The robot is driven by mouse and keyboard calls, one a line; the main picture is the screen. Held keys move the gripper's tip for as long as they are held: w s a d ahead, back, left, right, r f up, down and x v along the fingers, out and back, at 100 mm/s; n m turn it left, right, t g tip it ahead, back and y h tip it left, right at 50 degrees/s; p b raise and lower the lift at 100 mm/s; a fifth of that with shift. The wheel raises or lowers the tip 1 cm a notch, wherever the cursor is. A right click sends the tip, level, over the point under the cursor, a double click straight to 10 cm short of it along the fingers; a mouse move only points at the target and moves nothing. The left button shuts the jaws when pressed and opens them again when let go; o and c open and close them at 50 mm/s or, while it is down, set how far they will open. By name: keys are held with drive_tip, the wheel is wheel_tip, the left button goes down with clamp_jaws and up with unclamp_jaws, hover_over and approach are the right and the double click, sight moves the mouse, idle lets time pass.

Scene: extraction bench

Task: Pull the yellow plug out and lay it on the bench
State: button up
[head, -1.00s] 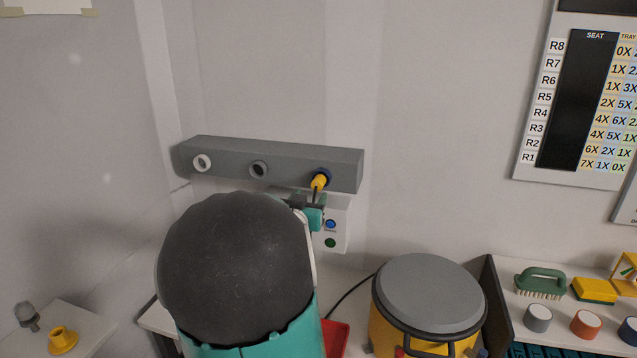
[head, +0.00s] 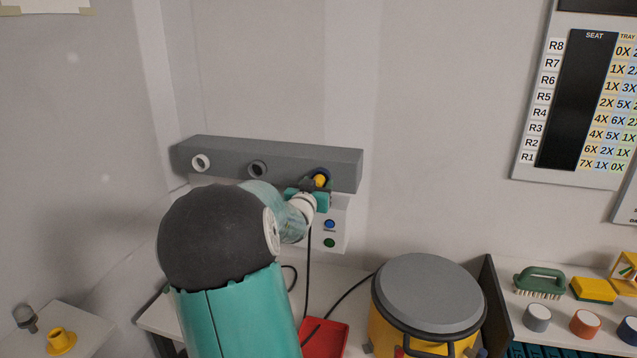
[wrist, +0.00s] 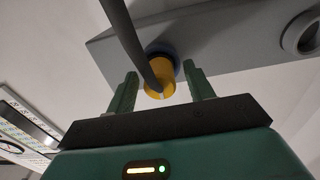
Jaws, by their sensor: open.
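The yellow plug (head: 320,181) sits in the dark-blue ringed socket at the right end of the grey wall rail (head: 225,160). It also shows in the wrist view (wrist: 160,78), with a dark cable running from it across the picture. My gripper (head: 316,186) is at the plug. In the wrist view my gripper (wrist: 163,90) has its two green fingers apart, one on each side of the plug, with a gap on both sides. The bench (head: 340,291) is below the rail, partly hidden by my arm.
A white socket ring (head: 201,162) and a dark one (head: 258,170) are on the same rail. A red tray (head: 325,339) and a yellow drum with grey lid (head: 432,290) stand lower right. A dark cable hangs near my arm.

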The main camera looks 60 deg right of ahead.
clamp_jaws()
drive_tip(key=shift+a, duration=0.15)
drive_tip(key=shift+s+a, duration=0.15)
drive_tip(key=shift+a, duration=0.55)
drive_tip(key=shift+s+a, duration=0.15)
drive_tip(key=shift+a, duration=0.75)
drive_tip(key=shift+s+a, duration=0.15)
drive_tip(key=shift+a, duration=0.75)
